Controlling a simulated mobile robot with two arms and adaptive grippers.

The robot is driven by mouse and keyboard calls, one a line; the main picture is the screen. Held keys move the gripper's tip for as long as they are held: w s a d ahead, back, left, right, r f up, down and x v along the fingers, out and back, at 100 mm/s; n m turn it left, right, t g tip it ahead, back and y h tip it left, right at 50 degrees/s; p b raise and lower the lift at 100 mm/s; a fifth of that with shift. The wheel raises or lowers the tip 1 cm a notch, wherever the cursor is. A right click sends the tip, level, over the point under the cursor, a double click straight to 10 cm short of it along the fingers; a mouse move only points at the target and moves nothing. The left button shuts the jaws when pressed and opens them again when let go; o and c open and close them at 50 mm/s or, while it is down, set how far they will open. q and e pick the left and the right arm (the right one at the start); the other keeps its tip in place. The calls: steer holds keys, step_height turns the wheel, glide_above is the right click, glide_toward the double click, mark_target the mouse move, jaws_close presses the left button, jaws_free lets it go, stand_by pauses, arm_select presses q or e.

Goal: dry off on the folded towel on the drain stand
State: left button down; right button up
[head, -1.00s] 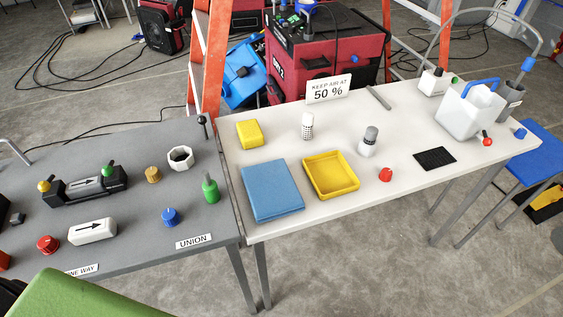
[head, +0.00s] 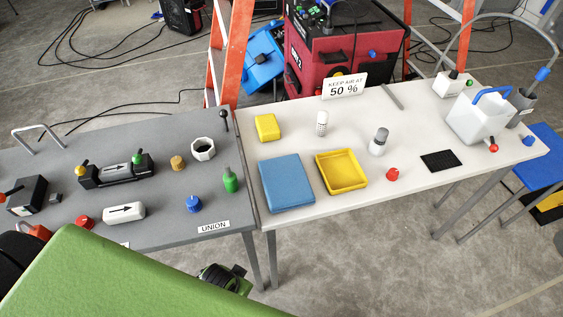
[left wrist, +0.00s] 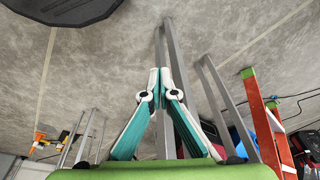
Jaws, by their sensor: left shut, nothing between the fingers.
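A blue folded towel (head: 286,184) lies flat near the left front of the white table (head: 420,196), beside a yellow tray. I cannot make out a separate drain stand under it. My left gripper (left wrist: 160,76) shows in the left wrist view, with its teal and white fingers together and nothing between them. Grey floor and table legs are behind it, so it is away from the towel. In the head view my green arm fills the lower left, and the left fingers are not visible. My right gripper is in neither current view.
The yellow tray (head: 341,171), yellow sponge (head: 267,127), white-capped bottle (head: 322,123), grey-capped bottle (head: 379,142), red knob (head: 392,174) and black mat (head: 441,161) share the white table. A white jug (head: 476,118) stands right. The grey table (head: 150,228) holds valves and fittings.

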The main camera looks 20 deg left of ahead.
arm_select(q)
step_height(320, 180, up, 21)
steer(key=w+d+t+p, duration=0.1)
steer(key=w+p, duration=0.2)
steer(key=w+d+r+m+h, duration=0.1)
steer(key=w+r+m+h, duration=0.1)
steer(key=w+r, duration=0.1)
steer(key=w+d+r+m+h+p, duration=0.1)
steer(key=w+r+m, duration=0.2)
steer(key=r, duration=0.1)
steer(key=w+d+r+m+h, duration=0.2)
steer(key=w+r+m, duration=0.1)
steer(key=r, duration=0.1)
steer(key=shift+w+r+t+h, duration=0.3)
steer(key=shift+r+t, duration=0.05)
steer(key=shift+t, duration=0.05)
steer(key=w+a+r+m+h, duration=0.1)
steer(key=w+a+r, duration=0.5)
steer(key=r, duration=0.3)
steer(key=shift+w+a+t, duration=0.25)
steer(key=shift+w+t, duration=0.05)
steer(key=shift+w, duration=0.05)
